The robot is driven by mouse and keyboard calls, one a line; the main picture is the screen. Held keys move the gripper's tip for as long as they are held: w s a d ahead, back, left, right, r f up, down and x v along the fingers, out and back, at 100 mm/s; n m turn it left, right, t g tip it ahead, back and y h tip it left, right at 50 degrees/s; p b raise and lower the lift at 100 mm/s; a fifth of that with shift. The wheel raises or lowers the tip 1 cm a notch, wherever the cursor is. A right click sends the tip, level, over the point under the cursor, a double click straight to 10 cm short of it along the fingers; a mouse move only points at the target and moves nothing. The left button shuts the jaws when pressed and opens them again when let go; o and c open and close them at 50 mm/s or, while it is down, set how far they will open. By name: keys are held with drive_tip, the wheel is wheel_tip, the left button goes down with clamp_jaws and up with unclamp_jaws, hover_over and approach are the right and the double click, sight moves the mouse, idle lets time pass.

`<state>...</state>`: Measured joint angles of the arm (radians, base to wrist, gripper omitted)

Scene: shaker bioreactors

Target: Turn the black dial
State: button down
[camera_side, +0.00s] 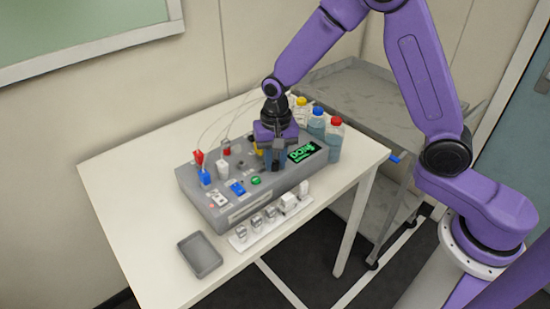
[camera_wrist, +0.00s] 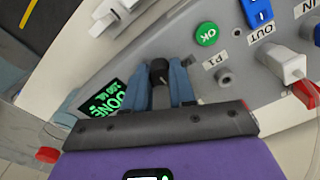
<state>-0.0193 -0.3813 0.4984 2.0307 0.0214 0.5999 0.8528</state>
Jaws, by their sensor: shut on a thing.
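The black dial (camera_wrist: 159,72) sits on the sloped top of the grey bioreactor box (camera_side: 225,205). In the wrist view it stands between the two blue-grey fingers of my gripper (camera_wrist: 160,78), which are shut on it. In the side view my gripper (camera_side: 274,160) points down over the right part of the box and hides the dial. A lit display (camera_wrist: 102,103) with green text beside the dial seems to read "DONE" in the wrist view. The display also shows in the side view (camera_side: 301,153).
A green OK button (camera_wrist: 207,34), a blue switch (camera_wrist: 257,12) and a white plug (camera_wrist: 283,62) are near the dial. Bottles (camera_side: 334,142) with coloured caps stand behind the box. A grey tray (camera_side: 200,255) and a strip of small vials (camera_side: 270,214) lie in front.

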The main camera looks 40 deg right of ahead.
sight(275, 161)
drive_tip(key=shift+n, duration=0.3)
drive_tip(key=n, duration=1.1)
drive_tip(key=shift+w, duration=0.15)
drive_tip(key=shift+n, duration=0.3)
idle(0.3)
drive_tip(key=c, duration=0.9)
unclamp_jaws()
drive_tip(key=shift+r, duration=0.1)
wheel_tip(275, 161, up, 17)
drive_tip(key=shift+d+r, duration=0.15)
